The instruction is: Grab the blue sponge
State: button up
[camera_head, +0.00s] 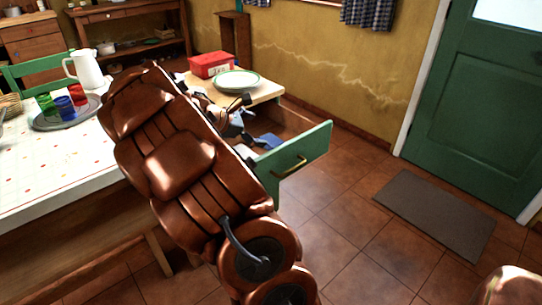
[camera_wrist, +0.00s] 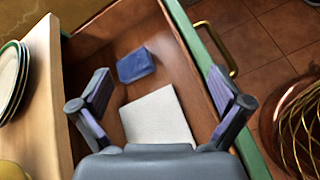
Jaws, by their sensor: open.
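The blue sponge (camera_wrist: 135,65) lies on the floor of an open wooden drawer in the wrist view, towards its far left part. A blue patch that looks like it shows in the head view (camera_head: 269,140). My gripper (camera_wrist: 158,84) is open and empty, with its fingers spread above the drawer. The sponge appears between the finger lines, beyond the tips and nearer the left finger. In the head view my arm hides much of the gripper and part of the drawer.
A white flat sheet or cloth (camera_wrist: 158,118) lies beside the sponge. The drawer's green front (camera_head: 312,152) with a brass handle (camera_head: 289,168) stands out from the counter. A plate (camera_head: 237,80) and red box (camera_head: 210,65) sit on top.

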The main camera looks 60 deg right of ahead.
aim_at(271, 140)
jog(key=w+d+f+n+b, duration=0.1)
jog(key=w+d+f+n, duration=0.1)
jog(key=d+f, duration=0.1)
jog(key=w+d+f+n+h+b, duration=0.1)
jog(key=w+d+f+b, duration=0.1)
jog(key=d+f, duration=0.1)
jog(key=w+d+f+n+h+b, duration=0.1)
jog(key=w+d+f+n+b, duration=0.1)
jog(key=f, duration=0.3)
jog(key=shift+w+d+f+n+t, duration=0.1)
jog(key=shift+d+n+t, duration=0.1)
jog(key=shift+d, duration=0.25)
jog(key=shift+w+d+f+n+t, duration=0.1)
jog(key=shift+d+t, duration=0.1)
jog(key=shift+d, duration=0.25)
jog(key=shift+s+d+f+b, duration=0.1)
jog(key=shift+d+f+b, duration=0.2)
jog(key=shift+d, duration=0.3)
jog(key=x, duration=0.2)
jog(key=b+x, duration=0.1)
jog(key=x, duration=0.1)
jog(key=b+x, duration=0.1)
jog(key=x, duration=0.1)
jog(key=shift+s+a+f, duration=0.1)
jog(key=shift+a+f, duration=0.1)
jog(key=shift+f, duration=0.05)
jog(key=shift+d, duration=0.45)
jog(key=c, duration=0.6)
